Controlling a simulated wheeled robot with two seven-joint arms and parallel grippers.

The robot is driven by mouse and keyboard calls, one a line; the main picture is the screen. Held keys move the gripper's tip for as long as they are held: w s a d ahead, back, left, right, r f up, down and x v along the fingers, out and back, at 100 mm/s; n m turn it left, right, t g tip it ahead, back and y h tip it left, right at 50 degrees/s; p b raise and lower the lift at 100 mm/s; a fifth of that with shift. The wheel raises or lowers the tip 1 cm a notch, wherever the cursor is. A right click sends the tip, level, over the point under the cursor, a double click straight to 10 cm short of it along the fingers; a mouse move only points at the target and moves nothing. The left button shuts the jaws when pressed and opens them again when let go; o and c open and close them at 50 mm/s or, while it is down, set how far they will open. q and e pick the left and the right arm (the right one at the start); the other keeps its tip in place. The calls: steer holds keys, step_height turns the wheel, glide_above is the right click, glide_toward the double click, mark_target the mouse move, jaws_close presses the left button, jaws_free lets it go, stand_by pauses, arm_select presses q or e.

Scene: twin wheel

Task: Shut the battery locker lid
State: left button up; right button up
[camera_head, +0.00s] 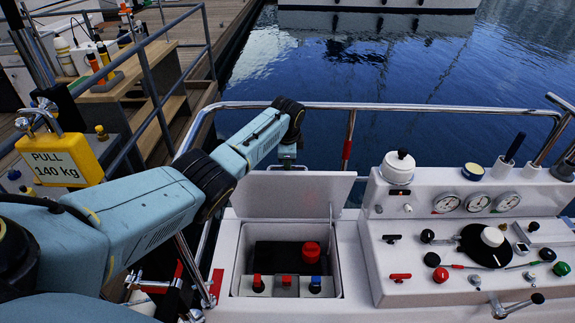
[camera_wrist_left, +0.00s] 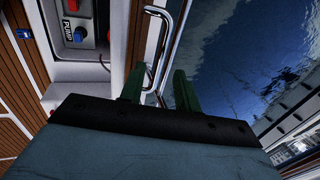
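The battery locker (camera_head: 236,262) is a white box with its lid (camera_head: 285,192) raised, standing up at its back edge. Inside are a dark battery (camera_head: 277,253), a red knob (camera_head: 311,250) and a row of switches. My left arm reaches in from the left over the rail. My left gripper (camera_head: 287,163) is at the far side of the lid near its top edge, its fingertips largely hidden by the lid. In the left wrist view, the gripper's two green fingers (camera_wrist_left: 158,88) stand apart with nothing clearly gripped. I cannot tell whether they touch the lid. My right gripper is not in view.
A chrome rail (camera_head: 420,106) runs behind the locker, with water beyond. A white console (camera_head: 470,200) with gauges and knobs stands to the right. A yellow scale marked PULL 140 kg (camera_head: 62,160) is at left.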

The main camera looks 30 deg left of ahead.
arm_select(q)
steer(key=shift+b+x, duration=0.65)
steer(key=shift+x, duration=0.8)
jaws_close()
